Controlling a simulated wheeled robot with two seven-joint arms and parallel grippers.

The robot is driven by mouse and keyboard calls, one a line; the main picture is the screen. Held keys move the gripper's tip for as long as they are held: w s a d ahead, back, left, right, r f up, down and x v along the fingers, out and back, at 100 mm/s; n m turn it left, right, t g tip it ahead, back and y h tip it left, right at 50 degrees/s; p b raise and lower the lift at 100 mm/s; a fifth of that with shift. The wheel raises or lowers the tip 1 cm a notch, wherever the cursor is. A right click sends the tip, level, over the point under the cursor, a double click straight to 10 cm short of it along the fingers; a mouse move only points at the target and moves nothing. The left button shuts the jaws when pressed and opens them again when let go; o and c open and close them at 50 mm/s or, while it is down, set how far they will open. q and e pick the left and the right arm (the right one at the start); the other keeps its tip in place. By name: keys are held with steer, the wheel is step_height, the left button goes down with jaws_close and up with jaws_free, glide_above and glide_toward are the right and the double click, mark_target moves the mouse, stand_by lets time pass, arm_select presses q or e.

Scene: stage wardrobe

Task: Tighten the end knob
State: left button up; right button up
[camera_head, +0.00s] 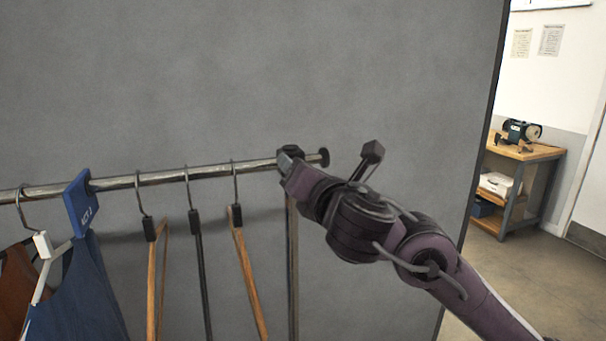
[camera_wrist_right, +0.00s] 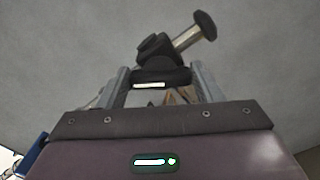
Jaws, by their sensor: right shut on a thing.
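The metal clothes rail (camera_head: 120,181) runs across the head view and ends at the right in a dark round cap (camera_head: 324,157). A black clamp (camera_head: 291,150) sits on the rail just short of that cap, above the upright post. My right gripper (camera_head: 286,162) reaches up to this clamp from the right and hides part of it. In the right wrist view the dark end knob (camera_wrist_right: 161,77) is between the two grey fingers of my right gripper (camera_wrist_right: 161,80), which are shut on it. The clamp and capped rail end (camera_wrist_right: 204,25) show beyond it. My left gripper is not in view.
Several hangers hang from the rail, with a bare wooden one (camera_head: 248,270) nearest the post (camera_head: 292,260). A blue garment (camera_head: 80,295) and a blue tag (camera_head: 80,203) are at the left. A grey panel (camera_head: 250,75) stands behind. A workbench (camera_head: 525,152) is far right.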

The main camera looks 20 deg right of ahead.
steer(key=m, duration=1.1)
steer(key=shift+f+b, duration=0.2)
steer(key=shift+b, duration=0.1)
steer(key=shift+m, duration=0.3)
steer(key=o, duration=1)
steer(key=shift+d, duration=0.1)
steer(key=shift+s, duration=0.15)
steer(key=s+p, duration=0.1)
steer(key=s, duration=0.6)
steer(key=shift+s+d, duration=0.15)
steer(key=shift+s, duration=0.15)
